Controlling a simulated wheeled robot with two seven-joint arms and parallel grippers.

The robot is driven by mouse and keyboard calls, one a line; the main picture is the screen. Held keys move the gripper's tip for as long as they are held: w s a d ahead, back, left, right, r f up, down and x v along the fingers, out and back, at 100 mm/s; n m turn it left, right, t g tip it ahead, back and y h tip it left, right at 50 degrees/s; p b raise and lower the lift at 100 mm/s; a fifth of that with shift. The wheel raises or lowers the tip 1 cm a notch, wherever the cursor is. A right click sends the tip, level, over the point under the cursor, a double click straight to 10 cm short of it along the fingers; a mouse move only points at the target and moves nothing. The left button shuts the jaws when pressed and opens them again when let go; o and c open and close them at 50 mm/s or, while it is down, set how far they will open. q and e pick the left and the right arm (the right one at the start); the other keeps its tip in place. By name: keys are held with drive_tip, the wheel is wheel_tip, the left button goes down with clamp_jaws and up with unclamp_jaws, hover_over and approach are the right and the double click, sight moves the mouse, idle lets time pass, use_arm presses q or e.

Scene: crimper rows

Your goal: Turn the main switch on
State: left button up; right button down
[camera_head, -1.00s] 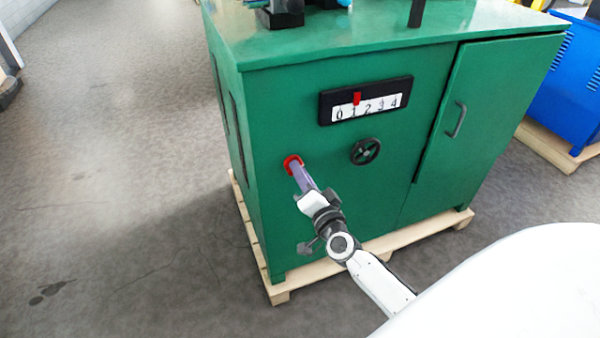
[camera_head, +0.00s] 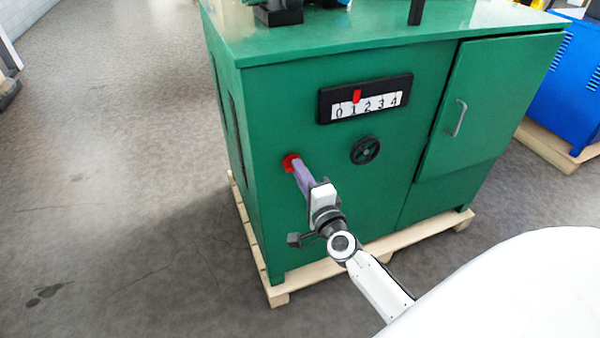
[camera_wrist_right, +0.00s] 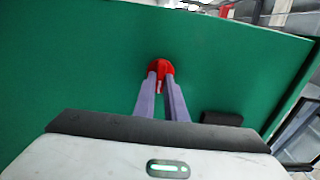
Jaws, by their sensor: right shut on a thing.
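The main switch (camera_head: 290,161) is a red knob on the front of the green machine cabinet (camera_head: 300,230), left of the handwheel. Its red body also shows in the right wrist view (camera_wrist_right: 161,70). My right gripper (camera_head: 295,170) reaches it with long purple fingers, which are shut on the red knob. In the right wrist view the fingertips (camera_wrist_right: 160,76) sit on both sides of the knob's grip, and part of the knob is hidden behind them. My left gripper is not in view.
A black dial panel (camera_head: 366,98) with a red pointer near 1 is above a black handwheel (camera_head: 366,150). A door with a handle (camera_head: 456,118) is at the right. The cabinet stands on a wooden pallet (camera_head: 330,267). Open floor lies at left.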

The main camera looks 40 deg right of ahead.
idle(0.4)
drive_tip(key=c, duration=1.8)
unclamp_jaws()
drive_tip(key=shift+s, duration=0.15)
drive_tip(key=v, duration=1)
drive_tip(key=shift+a, duration=0.1)
drive_tip(key=s+a+f+n+g+y, duration=0.35)
drive_tip(key=a+f+n+y, duration=0.25)
drive_tip(key=a+n, duration=0.5)
drive_tip(key=s+a+f+n+g+p, duration=0.1)
drive_tip(key=s+a+f+n+g, duration=0.1)
drive_tip(key=s+n, duration=0.4)
drive_tip(key=s+a+f+n+g, duration=0.3)
drive_tip(key=s+a+f+n, duration=0.1)
drive_tip(key=s+f+n, duration=0.2)
drive_tip(key=shift+s+a+f+y+p, duration=0.3)
drive_tip(key=shift+s+a+f+p, duration=0.1)
drive_tip(key=shift+s+f, duration=0.35)
